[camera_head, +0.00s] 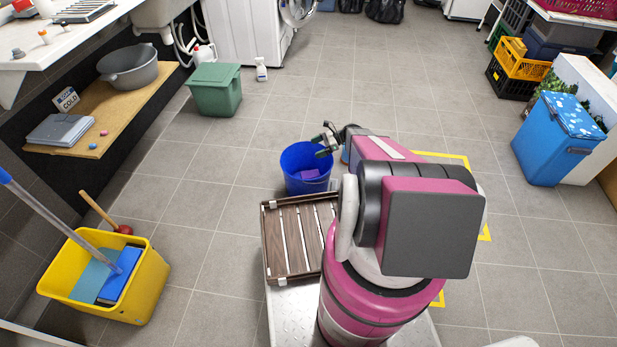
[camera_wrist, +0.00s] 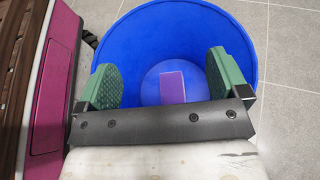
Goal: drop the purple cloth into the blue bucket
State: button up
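The blue bucket (camera_head: 304,178) stands on the tiled floor, left of my arm in the head view. In the wrist view, the bucket (camera_wrist: 190,18) fills the middle below my gripper. The purple cloth (camera_wrist: 172,87) lies inside on the bucket's bottom, as a small folded rectangle. In the head view, my gripper (camera_head: 325,140) is over the bucket's rim, partly hidden by my arm.
A brown slatted crate (camera_head: 268,250) sits just in front of the bucket. A yellow mop bucket (camera_head: 148,290) stands at lower left and a green bin (camera_head: 216,95) further back. A blue lidded bin (camera_head: 545,150) stands at right. Grey floor between them is clear.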

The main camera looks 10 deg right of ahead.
jog(key=v, duration=1)
jog(key=shift+d+r, duration=0.2)
jog(key=shift+d, duration=0.15)
